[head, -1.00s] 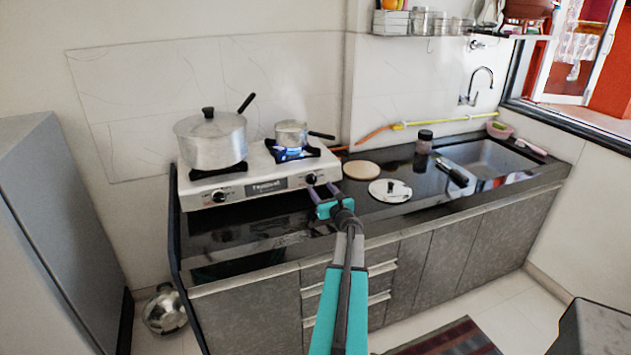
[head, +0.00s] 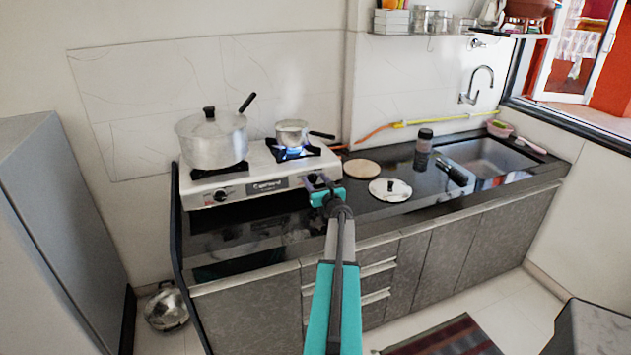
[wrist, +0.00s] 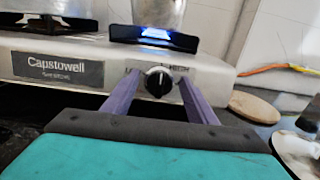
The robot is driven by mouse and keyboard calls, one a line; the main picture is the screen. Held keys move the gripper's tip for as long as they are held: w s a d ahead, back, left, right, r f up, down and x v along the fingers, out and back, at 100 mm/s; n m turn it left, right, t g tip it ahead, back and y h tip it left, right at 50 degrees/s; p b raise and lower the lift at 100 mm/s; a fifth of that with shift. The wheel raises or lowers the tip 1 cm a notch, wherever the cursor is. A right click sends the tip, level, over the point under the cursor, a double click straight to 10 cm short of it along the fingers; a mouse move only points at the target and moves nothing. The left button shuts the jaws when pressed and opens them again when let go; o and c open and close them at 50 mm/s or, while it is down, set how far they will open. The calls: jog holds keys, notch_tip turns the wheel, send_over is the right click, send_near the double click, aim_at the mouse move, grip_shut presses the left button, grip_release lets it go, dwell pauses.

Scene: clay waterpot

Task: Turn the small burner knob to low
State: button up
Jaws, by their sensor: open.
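The small burner knob (wrist: 159,82) is black with a pale pointer line and sits on the stove's front face, at the right end. The line looks close to upright in the wrist view. My gripper (wrist: 156,78) is open, with one purple finger on each side of the knob; contact cannot be told. In the head view my gripper (head: 322,183) covers most of the knob. The small burner (head: 293,153) shows a blue flame under a small pan (head: 292,132). The white stove (head: 262,160) stands on the black counter.
A large lidded pot (head: 212,142) stands on the left burner, above a second knob (head: 220,195). A round wooden board (head: 362,168), a lid (head: 390,195) and a jar (head: 424,142) lie to the right. The sink (head: 490,155) is farther right.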

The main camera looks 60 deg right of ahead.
jog(key=c, duration=1.1)
jog(key=shift+o, duration=0.2)
jog(key=shift+f+n+b, duration=0.2)
jog(key=shift+n+b, duration=0.5)
jog(key=shift+b, duration=0.45)
jog(key=shift+n+b, duration=0.3)
jog(key=shift+b, duration=0.1)
jog(key=n+y+b, duration=0.1)
jog(key=n+b, duration=0.1)
jog(key=b, duration=0.1)
jog(key=n+b, duration=0.3)
jog(key=shift+f+t+y, duration=0.1)
jog(key=shift+t+y, duration=0.2)
jog(key=shift+y, duration=0.1)
jog(key=n+y+b, duration=0.1)
jog(key=n+b, duration=0.5)
jog(key=shift+a+n+y+b, duration=0.1)
jog(key=shift+n+y+b, duration=0.3)
jog(key=shift+n+b, duration=0.75)
jog(key=shift+r+n, duration=0.2)
jog(key=shift+n, duration=0.15)
